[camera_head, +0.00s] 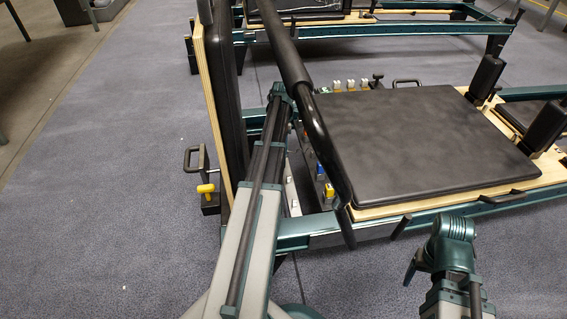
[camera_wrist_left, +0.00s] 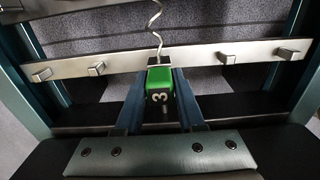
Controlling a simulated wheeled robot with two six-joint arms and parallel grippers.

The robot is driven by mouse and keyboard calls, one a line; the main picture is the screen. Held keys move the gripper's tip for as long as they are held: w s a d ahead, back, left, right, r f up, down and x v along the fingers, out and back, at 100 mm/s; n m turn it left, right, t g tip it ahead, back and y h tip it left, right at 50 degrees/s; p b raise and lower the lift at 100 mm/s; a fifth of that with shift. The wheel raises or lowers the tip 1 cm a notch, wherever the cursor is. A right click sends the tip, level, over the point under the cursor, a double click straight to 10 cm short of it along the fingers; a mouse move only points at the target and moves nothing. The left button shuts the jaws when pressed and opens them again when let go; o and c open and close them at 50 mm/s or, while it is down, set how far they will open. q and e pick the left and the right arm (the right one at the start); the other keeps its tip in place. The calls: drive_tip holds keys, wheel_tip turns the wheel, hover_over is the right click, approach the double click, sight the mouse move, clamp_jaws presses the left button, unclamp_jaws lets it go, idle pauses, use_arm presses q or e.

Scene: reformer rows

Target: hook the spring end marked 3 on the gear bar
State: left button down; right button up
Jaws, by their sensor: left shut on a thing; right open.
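In the left wrist view, the green spring end marked 3 (camera_wrist_left: 160,84) is held between the two fingers of my left gripper (camera_wrist_left: 160,100), which is shut on it. A wavy spring wire (camera_wrist_left: 155,22) runs from its far end up out of the picture. The pale metal gear bar (camera_wrist_left: 200,58) with several square pegs crosses behind it. The green end overlaps the bar's lower edge in this view, between the inner pegs; I cannot tell whether they touch. In the head view the left gripper is hidden by the arm and frame. My right gripper (camera_head: 411,270) is open and empty, in front of the reformer.
The black padded carriage (camera_head: 430,140) fills the right of the head view. A black bar (camera_head: 310,110) slants above the spring area. Blue (camera_head: 319,168) and yellow (camera_head: 329,191) blocks sit by the carriage edge. Open carpet (camera_head: 100,180) lies to the left.

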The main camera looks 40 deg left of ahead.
use_arm(q)
drive_tip(key=shift+f+b, duration=1.4)
drive_tip(key=shift+f, duration=0.15)
drive_tip(key=shift+c, duration=2.2)
unclamp_jaws()
drive_tip(key=shift+r, duration=0.1)
wheel_tip(320, 180, up, 14)
drive_tip(key=p, duration=1.4)
